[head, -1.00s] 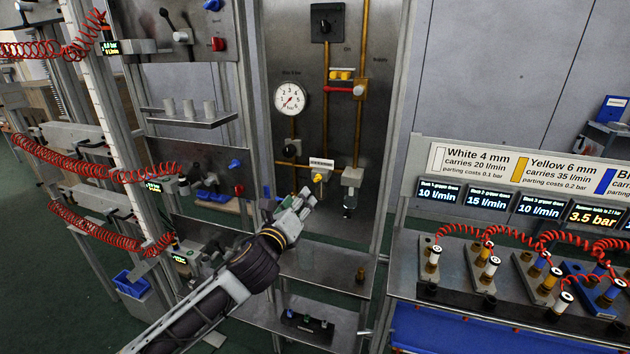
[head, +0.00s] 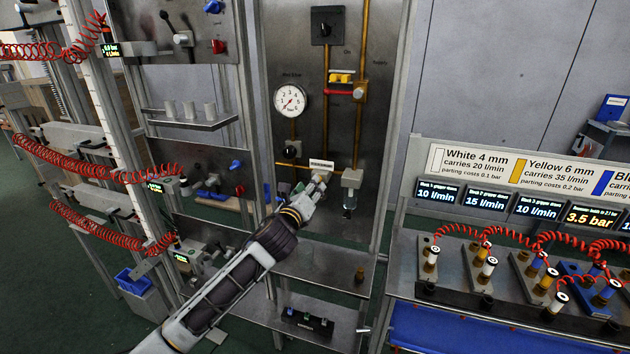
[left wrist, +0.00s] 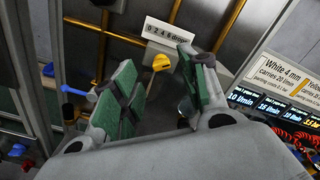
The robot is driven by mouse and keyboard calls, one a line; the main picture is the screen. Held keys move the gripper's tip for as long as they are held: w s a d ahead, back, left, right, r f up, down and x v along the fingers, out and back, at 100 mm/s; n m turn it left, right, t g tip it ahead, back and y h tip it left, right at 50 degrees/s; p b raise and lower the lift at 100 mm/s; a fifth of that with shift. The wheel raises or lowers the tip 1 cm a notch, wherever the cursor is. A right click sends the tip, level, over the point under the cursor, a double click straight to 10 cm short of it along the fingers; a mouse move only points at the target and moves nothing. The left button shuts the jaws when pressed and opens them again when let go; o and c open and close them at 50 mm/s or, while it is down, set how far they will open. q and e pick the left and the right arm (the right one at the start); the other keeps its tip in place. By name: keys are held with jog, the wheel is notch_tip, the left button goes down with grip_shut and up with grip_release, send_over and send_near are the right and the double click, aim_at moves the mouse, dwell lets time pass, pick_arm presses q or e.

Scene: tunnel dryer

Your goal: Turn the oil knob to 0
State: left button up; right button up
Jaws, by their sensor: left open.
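The oil knob is a small yellow knob (left wrist: 161,62) below a white label strip (left wrist: 166,33) reading 0 2 4 6 and a word like "drops". In the head view the white label (head: 321,164) shows on the metal panel, and the knob is mostly hidden by my gripper. My left gripper (head: 319,182) is open just in front of the knob. In the left wrist view its green-padded fingers (left wrist: 158,64) stand apart, with the knob seen between and beyond their tips. Contact cannot be told, nor can the exact number the knob points to. My right gripper is not in view.
A pressure gauge (head: 290,100) sits up and left of the label, with a black knob (head: 291,150) below it. Brass pipes (head: 327,125) run along the panel. A grey fitting with a glass bowl (head: 351,181) hangs close right of my gripper. A metal shelf (head: 325,266) lies below.

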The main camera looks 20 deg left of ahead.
pick_arm(q)
jog(key=shift+w+d+p, duration=0.1)
jog(key=shift+w+p, duration=0.4)
jog(key=shift+w, duration=1.95)
grip_shut()
